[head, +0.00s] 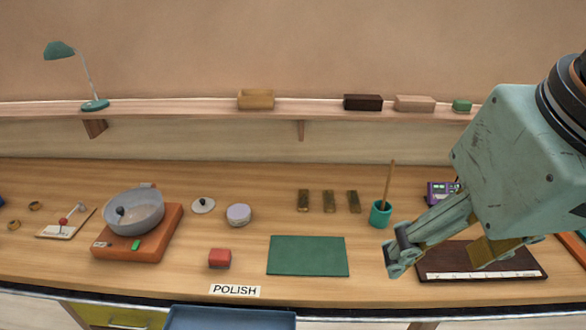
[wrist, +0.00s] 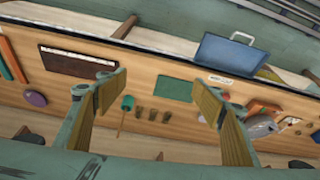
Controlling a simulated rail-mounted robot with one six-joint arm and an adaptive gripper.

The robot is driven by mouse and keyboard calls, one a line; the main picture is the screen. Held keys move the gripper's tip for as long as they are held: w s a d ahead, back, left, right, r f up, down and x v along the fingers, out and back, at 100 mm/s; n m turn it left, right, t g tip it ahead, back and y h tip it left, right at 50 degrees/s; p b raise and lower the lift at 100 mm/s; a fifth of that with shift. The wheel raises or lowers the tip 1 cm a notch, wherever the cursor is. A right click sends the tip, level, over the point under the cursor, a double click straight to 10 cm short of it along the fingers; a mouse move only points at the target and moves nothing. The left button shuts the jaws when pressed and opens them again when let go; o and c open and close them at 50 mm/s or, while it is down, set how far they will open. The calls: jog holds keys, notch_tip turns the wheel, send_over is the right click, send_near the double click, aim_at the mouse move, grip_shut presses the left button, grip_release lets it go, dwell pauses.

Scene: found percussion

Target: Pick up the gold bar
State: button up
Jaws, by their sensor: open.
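Three small gold-brown bars stand side by side toward the back of the bench: a left bar (head: 303,200), a middle bar (head: 329,201) and a right bar (head: 354,201). They look alike, and I cannot tell which one the task names. The bars also show small in the wrist view, between the fingers, with the middle bar (wrist: 153,115) among them. My gripper (head: 438,254) is open and empty, above the bench to the right of the bars and nearer the front. In the wrist view, my gripper (wrist: 162,95) has its fingers wide apart.
A teal cup (head: 381,214) with a stick stands just right of the bars. A green mat (head: 307,256) lies in front of them. A dark tray (head: 520,262) lies below my gripper. A round lilac tin (head: 239,214) and red block (head: 220,258) stand left.

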jog(key=o, duration=0.6)
